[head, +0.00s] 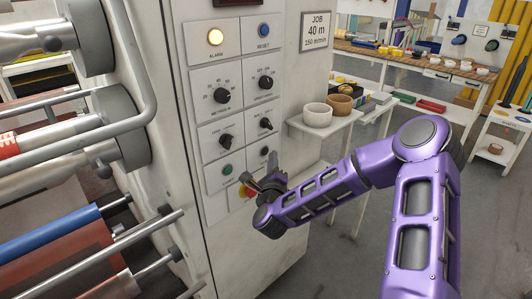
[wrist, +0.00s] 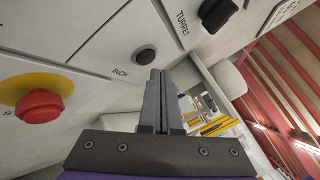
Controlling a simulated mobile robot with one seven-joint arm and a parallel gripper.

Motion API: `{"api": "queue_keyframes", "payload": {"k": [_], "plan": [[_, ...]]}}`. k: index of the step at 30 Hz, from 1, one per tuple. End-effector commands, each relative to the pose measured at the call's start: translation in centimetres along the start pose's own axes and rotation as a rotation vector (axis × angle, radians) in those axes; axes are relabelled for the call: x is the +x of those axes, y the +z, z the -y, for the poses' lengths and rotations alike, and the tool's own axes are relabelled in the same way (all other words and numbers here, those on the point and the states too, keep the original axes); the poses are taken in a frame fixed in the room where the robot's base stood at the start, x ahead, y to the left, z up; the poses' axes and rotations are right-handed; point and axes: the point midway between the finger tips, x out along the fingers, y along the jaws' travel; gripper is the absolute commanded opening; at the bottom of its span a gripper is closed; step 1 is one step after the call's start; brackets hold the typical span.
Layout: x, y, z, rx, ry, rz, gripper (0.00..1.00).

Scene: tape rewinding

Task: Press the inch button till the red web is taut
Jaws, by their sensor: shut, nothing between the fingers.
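The inch button (head: 264,151) is a small dark round button on the grey control panel, below a black knob. In the wrist view the button (wrist: 145,54) sits beside the label INCH. My gripper (head: 268,180) is at the lower part of the panel, just below the button. In the wrist view its fingers (wrist: 158,76) are together and empty, with tips close to the button; I cannot tell whether they touch. The red web (head: 80,262) shows as reddish-brown sheet at the lower left among the rollers. I cannot tell its tension.
A red stop button (wrist: 40,106) on a yellow disc is close to my gripper's left. A green button (head: 227,169) and the turret knob (wrist: 219,14) are nearby.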

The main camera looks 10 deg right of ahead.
Motion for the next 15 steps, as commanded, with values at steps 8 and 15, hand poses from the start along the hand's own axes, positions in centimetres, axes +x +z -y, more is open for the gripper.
{"api": "queue_keyframes", "payload": {"k": [8,15], "plan": [[0.07,0.03,-0.08,0.000,0.000,0.000,0.00],[0.58,0.39,-0.46,0.000,0.000,0.000,0.00]]}}
